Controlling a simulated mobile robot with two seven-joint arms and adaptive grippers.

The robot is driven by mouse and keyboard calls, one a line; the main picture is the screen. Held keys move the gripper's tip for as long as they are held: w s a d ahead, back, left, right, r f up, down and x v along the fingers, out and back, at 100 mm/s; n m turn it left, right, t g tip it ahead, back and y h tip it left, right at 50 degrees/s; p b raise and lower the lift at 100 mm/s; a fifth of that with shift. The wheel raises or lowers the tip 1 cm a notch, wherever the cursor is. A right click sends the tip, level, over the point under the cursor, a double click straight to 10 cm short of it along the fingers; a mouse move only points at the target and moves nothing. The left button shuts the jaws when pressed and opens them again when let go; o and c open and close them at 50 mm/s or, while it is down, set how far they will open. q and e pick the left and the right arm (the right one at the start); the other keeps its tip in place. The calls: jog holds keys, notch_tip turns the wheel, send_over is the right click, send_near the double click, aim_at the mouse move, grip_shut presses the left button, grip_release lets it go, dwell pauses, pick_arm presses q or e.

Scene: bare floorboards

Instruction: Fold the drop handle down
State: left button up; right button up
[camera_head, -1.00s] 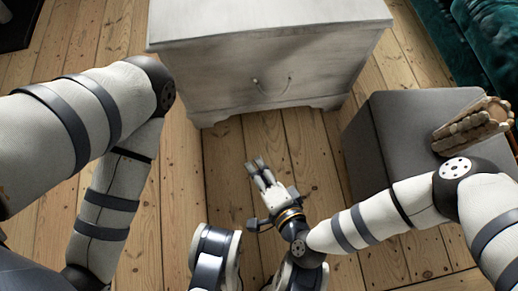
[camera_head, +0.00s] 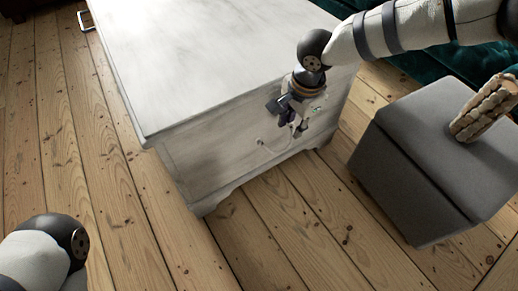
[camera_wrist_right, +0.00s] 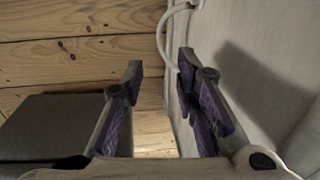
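The drop handle (camera_head: 272,151) is a thin pale loop on the front of the whitewashed cabinet (camera_head: 215,155). In the right wrist view the drop handle (camera_wrist_right: 164,32) curves out from the cabinet front (camera_wrist_right: 245,60), just beyond my fingertips. My right gripper (camera_head: 292,127) is close to the cabinet front, beside the right end of the handle. In the wrist view the right gripper (camera_wrist_right: 160,70) has its purple-padded fingers apart with nothing between them. The handle's right end is partly hidden in the head view. My left gripper is out of view; only part of that arm shows at lower left.
A grey ottoman (camera_head: 415,165) stands right of the cabinet with a tan woven object (camera_head: 484,108) on it. A dark green sofa (camera_head: 400,75) is behind. Bare floorboards (camera_head: 105,170) lie open to the left and in front.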

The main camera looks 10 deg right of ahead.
aim_at(283, 150)
jog(key=f+b, duration=0.1)
jog(key=f, duration=0.3)
jog(key=w+f+b, duration=0.1)
jog(key=f+b, duration=0.1)
jog(key=f, duration=0.1)
jog(key=f+b, duration=0.1)
jog(key=f, duration=0.3)
jog(key=shift+w+a+f+b, duration=0.35)
jog(key=shift+w+a+b, duration=0.05)
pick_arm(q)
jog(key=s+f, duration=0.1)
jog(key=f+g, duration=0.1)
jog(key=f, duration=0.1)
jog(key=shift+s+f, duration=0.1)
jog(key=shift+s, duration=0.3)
pick_arm(e)
grip_shut()
